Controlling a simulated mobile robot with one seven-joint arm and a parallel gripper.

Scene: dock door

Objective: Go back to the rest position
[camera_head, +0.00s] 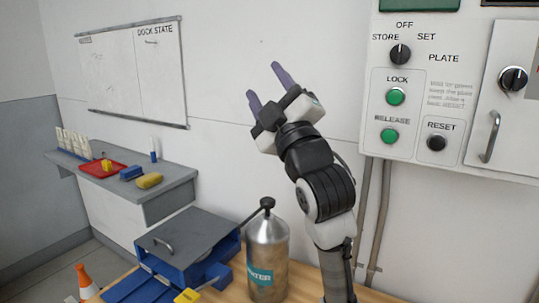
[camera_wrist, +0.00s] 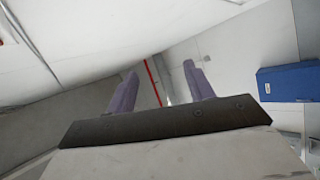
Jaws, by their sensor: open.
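My gripper (camera_head: 267,84) is raised in the middle of the head view, in front of the white wall, above the wooden bench. Its two purple fingers stand apart with nothing between them, and they point up and to the left. In the wrist view my gripper (camera_wrist: 158,82) also shows two separate fingers and an empty gap. The arm comes up from the lower right of the head view, with the elbow bent. No part of the gripper touches anything.
A control panel (camera_head: 453,90) with knobs and green buttons is on the right wall. A metal water canister (camera_head: 267,240) and a blue box (camera_head: 188,246) stand on the bench (camera_head: 235,290) below. A grey shelf (camera_head: 172,187) holds a red tray (camera_head: 95,172). A whiteboard (camera_head: 105,75) hangs behind.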

